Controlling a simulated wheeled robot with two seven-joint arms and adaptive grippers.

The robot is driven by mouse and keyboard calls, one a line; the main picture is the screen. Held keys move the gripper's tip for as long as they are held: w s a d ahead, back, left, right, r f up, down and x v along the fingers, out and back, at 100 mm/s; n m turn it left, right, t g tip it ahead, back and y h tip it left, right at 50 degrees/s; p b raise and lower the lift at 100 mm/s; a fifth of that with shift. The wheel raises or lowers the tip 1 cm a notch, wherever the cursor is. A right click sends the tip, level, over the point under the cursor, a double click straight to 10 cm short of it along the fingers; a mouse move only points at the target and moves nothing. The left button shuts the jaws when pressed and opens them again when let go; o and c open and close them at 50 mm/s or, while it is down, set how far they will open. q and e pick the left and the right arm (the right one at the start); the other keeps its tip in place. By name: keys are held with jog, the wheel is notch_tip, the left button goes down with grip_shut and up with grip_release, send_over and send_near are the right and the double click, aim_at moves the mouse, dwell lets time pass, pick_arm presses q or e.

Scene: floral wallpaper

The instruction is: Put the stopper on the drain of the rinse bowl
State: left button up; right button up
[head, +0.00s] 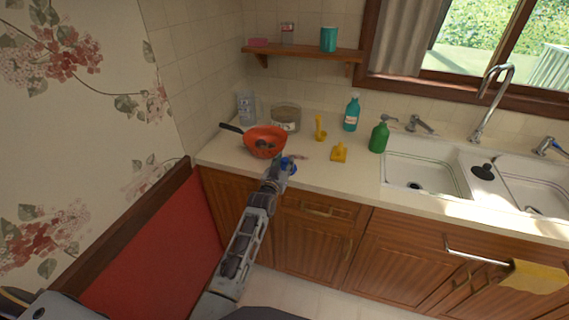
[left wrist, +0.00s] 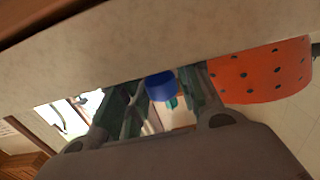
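A black stopper (head: 483,171) with an upright handle sits on the ledge between two white sink basins. The left basin (head: 425,170) has a dark drain (head: 414,186) in its floor. The right basin (head: 535,185) also has a dark drain (head: 533,210). I cannot tell which basin is the rinse bowl. My left gripper (head: 283,165) is at the counter's front edge, far left of the stopper. A small blue object (left wrist: 160,86) shows between its fingers in the left wrist view; whether they grip it is unclear. My right gripper is out of view.
An orange colander (head: 265,139) stands close to my left gripper. A yellow object (head: 339,152), a green bottle (head: 379,137) and a teal bottle (head: 351,113) stand between it and the sink. The tall faucet (head: 490,98) rises behind the basins. A yellow cloth (head: 535,277) hangs below.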

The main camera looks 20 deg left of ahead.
pick_arm(q)
jog(key=shift+o, duration=0.6)
jog(key=shift+r, duration=0.15)
jog(key=shift+s, duration=2.1)
jog(key=shift+s+a, duration=0.1)
jog(key=shift+s, duration=0.6)
send_near(284, 164)
jog(key=shift+s+a+r, duration=0.1)
jog(key=shift+s, duration=0.4)
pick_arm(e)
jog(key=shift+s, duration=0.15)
